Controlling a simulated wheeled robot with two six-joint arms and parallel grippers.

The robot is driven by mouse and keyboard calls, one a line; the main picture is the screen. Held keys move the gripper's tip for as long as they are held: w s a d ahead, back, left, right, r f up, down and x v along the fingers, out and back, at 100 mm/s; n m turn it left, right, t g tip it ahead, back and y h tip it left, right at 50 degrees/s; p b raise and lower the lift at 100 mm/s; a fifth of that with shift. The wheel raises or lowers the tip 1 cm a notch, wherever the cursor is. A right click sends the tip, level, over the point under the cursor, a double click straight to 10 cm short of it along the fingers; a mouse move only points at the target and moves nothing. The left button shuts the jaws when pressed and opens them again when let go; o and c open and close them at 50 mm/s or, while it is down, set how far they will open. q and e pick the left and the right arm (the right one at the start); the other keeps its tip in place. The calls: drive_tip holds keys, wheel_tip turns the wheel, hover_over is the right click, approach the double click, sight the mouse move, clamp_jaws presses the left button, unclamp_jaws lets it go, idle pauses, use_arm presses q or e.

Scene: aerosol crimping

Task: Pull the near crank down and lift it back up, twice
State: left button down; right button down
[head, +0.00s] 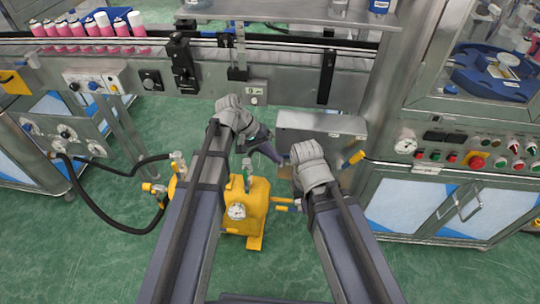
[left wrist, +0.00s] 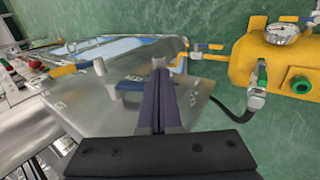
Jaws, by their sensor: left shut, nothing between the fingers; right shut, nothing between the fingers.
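A yellow crank grip (head: 353,158) shows at the right end of a grey metal box in the head view. In the left wrist view a yellow grip (left wrist: 70,68) sits on the left of the metal box, and another yellow piece (left wrist: 179,61) shows near its far right edge. I cannot tell for sure which is the near crank. My left gripper (head: 272,152) is shut and empty beside the box; its closed fingers (left wrist: 158,95) also show in the left wrist view, apart from both grips. My right gripper (head: 296,172) is shut, its fingers mostly hidden by its wrist.
A yellow tank (head: 257,190) with a gauge and hoses stands on the green floor below my arms; it also shows in the left wrist view (left wrist: 260,55). A conveyor with pink cans (head: 90,30) runs behind. A control cabinet (head: 470,145) stands at right.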

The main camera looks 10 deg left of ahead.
idle(0.3)
